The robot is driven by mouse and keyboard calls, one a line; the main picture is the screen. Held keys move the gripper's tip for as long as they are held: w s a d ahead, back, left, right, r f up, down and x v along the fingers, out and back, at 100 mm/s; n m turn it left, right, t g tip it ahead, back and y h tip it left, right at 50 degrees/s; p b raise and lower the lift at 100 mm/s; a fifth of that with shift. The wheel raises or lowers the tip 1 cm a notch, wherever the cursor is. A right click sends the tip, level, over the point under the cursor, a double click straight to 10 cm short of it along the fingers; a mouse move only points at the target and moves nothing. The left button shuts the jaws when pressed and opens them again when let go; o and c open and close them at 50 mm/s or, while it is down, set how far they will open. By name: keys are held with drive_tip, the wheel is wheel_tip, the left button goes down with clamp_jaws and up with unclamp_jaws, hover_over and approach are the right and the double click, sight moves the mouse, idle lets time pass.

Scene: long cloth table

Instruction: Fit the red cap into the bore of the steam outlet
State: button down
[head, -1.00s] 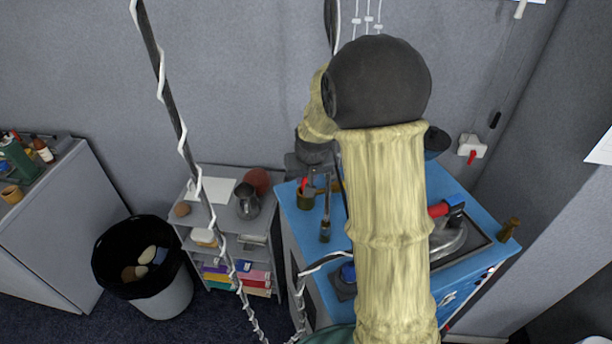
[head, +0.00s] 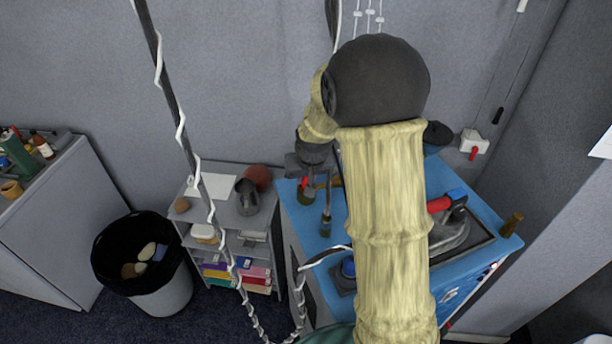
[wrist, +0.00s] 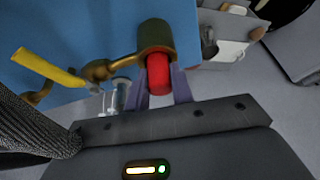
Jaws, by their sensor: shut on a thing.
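The red cap (wrist: 158,72) is between the two purple-grey fingers of my gripper (wrist: 159,84) in the wrist view, and the gripper is shut on it. The brass steam outlet (wrist: 155,36) lies right at the far end of the cap, in line with it. The cap's far end meets the outlet's rim; I cannot tell how deep it sits in the bore, which is hidden. In the head view my gripper (head: 309,182) is at the back left of the blue machine (head: 300,222), with a bit of red beside it. My arm hides much of the machine.
A brass pipe with a yellow handle (wrist: 48,68) runs left from the outlet in the wrist view. A small shelf with a metal jug (head: 247,197) stands left of the machine, and a bin (head: 165,290) further left. A hanging cable (head: 181,130) crosses in front.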

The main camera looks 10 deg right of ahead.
drive_tip(key=shift+f, duration=0.15)
drive_tip(key=c, duration=1.1)
unclamp_jaws()
drive_tip(key=shift+w, duration=0.1)
drive_tip(key=b+v, duration=0.2)
drive_tip(key=v, duration=1.5)
drive_tip(key=shift+r+b, duration=0.25)
drive_tip(key=shift+b, duration=0.1)
drive_tip(key=shift+f, duration=0.1)
